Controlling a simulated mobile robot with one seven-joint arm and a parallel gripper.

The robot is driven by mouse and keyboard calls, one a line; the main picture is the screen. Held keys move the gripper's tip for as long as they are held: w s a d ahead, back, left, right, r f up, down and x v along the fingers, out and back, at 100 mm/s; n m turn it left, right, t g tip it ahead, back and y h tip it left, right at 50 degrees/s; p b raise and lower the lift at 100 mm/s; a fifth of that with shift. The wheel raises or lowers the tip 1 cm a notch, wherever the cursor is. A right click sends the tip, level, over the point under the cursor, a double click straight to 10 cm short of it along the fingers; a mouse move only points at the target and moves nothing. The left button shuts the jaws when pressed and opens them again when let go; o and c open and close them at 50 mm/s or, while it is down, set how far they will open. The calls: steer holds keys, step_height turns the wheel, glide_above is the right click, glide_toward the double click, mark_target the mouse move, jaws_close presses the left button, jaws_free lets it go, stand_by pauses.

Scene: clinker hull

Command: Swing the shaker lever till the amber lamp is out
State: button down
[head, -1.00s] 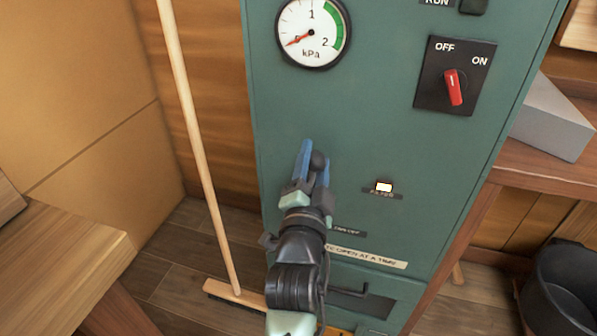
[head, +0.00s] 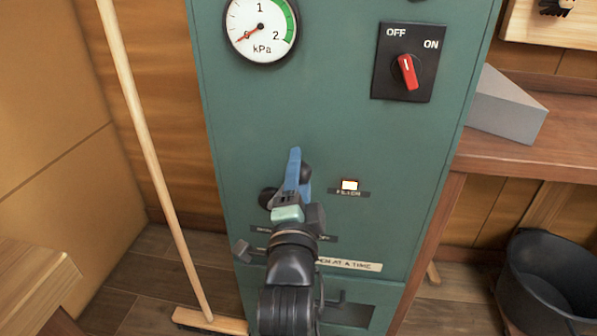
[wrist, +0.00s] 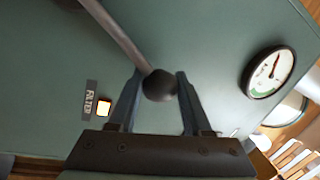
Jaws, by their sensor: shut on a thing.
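The shaker lever shows in the wrist view as a grey rod (wrist: 122,40) ending in a black ball knob (wrist: 160,86). My gripper (wrist: 161,84) is shut on the knob, with one blue finger on each side of it. In the head view my gripper (head: 298,172) is in front of the green cabinet, and its finger partly hides the knob (head: 306,173). The lever's round pivot (head: 268,198) appears lower left of the knob. The amber lamp (head: 350,184) is lit, right of my gripper; it glows in the wrist view (wrist: 103,106) too.
The green cabinet (head: 400,150) carries a kPa gauge (head: 261,28) reading near 0 and a red rotary switch (head: 407,72) turned towards OFF. A broom (head: 150,160) leans at left. A wooden bench (head: 530,140) and black bucket (head: 550,280) stand at right.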

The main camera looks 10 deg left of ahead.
steer(key=shift+f, duration=0.15)
steer(key=shift+c, duration=1.8)
jaws_free()
steer(key=shift+s, duration=0.1)
steer(key=s+f, duration=0.2)
steer(key=s, duration=1)
steer(key=shift+s+d+b, duration=0.3)
steer(key=shift+d+b, duration=0.1)
steer(key=shift+d, duration=0.05)
